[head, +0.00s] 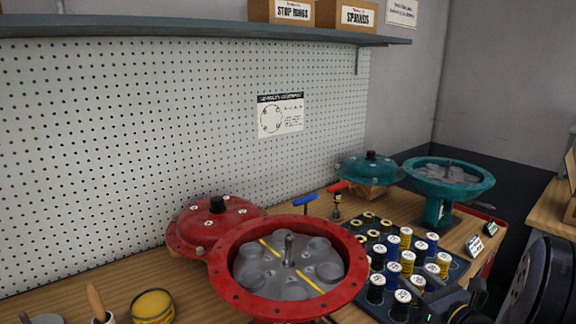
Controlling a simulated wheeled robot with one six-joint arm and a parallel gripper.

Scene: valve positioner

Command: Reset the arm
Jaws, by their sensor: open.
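Dark parts of my arm (540,285) show at the lower right edge. A smaller black part of it, with a small green light, reaches in over the front right corner of the black spool tray. Nothing held can be seen.
An open red round housing (227,285) stands at front centre, with a red cover (213,222) behind it. A teal housing (447,180) and teal cover (370,167) stand back right. A black tray (455,272) holds several labelled spools. A shelf (200,27) overhangs the pegboard.

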